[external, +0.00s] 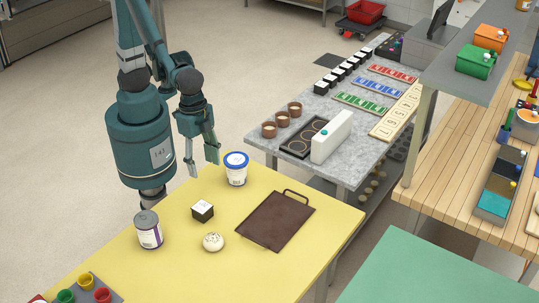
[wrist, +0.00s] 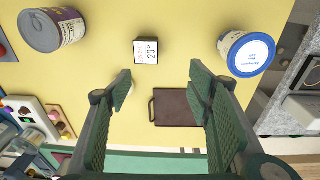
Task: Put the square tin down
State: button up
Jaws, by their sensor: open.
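My gripper (external: 203,165) is open and empty, above the far edge of the yellow table (external: 290,270). In the wrist view its fingers (wrist: 160,92) stand wide apart with nothing between them. A small black square box with a white top (external: 203,210) sits upright on the yellow table; it also shows in the wrist view (wrist: 146,51), marked "-20°". I cannot tell whether it is the square tin. A round can with a purple and white label (external: 149,230) stands to its left. Nothing else in view is clearly a square tin.
A blue-lidded white tub (external: 236,169), a pale round bun (external: 213,242) and a dark brown board with a handle (external: 275,222) are on the yellow table. A tray of coloured cups (external: 88,292) is at the near left. A grey table (external: 330,102) with several items stands behind.

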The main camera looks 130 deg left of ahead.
jog(key=s+a+r+t, duration=0.6)
jog(key=s+a+r, duration=0.7)
jog(key=a, duration=0.4)
jog(key=shift+s+r, duration=0.2)
jog(key=shift+s, duration=0.1)
